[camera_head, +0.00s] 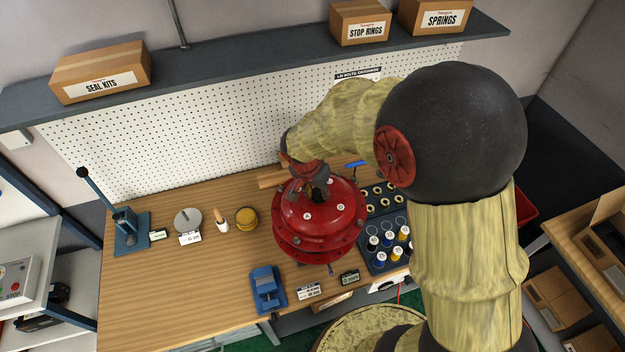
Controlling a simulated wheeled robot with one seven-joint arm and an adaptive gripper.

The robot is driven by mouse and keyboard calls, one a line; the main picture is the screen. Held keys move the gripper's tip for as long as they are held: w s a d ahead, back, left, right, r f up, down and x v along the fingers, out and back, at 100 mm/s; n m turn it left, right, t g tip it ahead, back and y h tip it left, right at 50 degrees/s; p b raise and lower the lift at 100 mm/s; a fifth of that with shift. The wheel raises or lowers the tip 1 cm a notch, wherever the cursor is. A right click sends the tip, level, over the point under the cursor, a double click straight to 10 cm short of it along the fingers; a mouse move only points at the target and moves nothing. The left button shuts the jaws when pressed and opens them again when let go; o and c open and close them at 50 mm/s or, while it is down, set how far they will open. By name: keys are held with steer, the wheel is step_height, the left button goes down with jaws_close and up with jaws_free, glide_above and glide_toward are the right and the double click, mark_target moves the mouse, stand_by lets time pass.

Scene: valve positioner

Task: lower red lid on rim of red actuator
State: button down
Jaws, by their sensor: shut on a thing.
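The red lid (340,208) is a domed round cover with several pale round marks on its top. My gripper (318,192) is over the lid's centre and shut on the lid's top fitting; the fingertips are partly hidden. The red actuator (318,252) is under the lid, with a bolted flange showing along its lower edge. The lid looks roughly level and lined up over the actuator. From this angle I cannot tell whether the lid touches the rim or hangs just above it.
A dark tray (372,262) with rings and small bottles stands right of the actuator. A blue vise (267,288) is at front left. A yellow pot (246,218), a brush (222,224), a grey disc (188,220) and a blue press (128,236) stand left.

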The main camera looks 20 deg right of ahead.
mark_target(315, 202)
steer(key=shift+w+a+r, duration=0.15)
steer(key=shift+w, duration=0.25)
steer(key=shift+w+a+f, duration=0.1)
steer(key=shift+a+f, duration=0.05)
steer(key=shift+f, duration=0.55)
steer(key=shift+f+b, duration=1.15)
steer(key=shift+f, duration=1.7)
steer(key=shift+f+b, duration=0.15)
steer(key=shift+b, duration=0.9)
steer(key=shift+f+b, duration=1.5)
steer(key=shift+b, duration=0.1)
steer(key=c, duration=1.8)
jaws_free()
steer(key=shift+c, duration=0.2)
steer(key=o, duration=0.4)
steer(key=shift+c, duration=0.2)
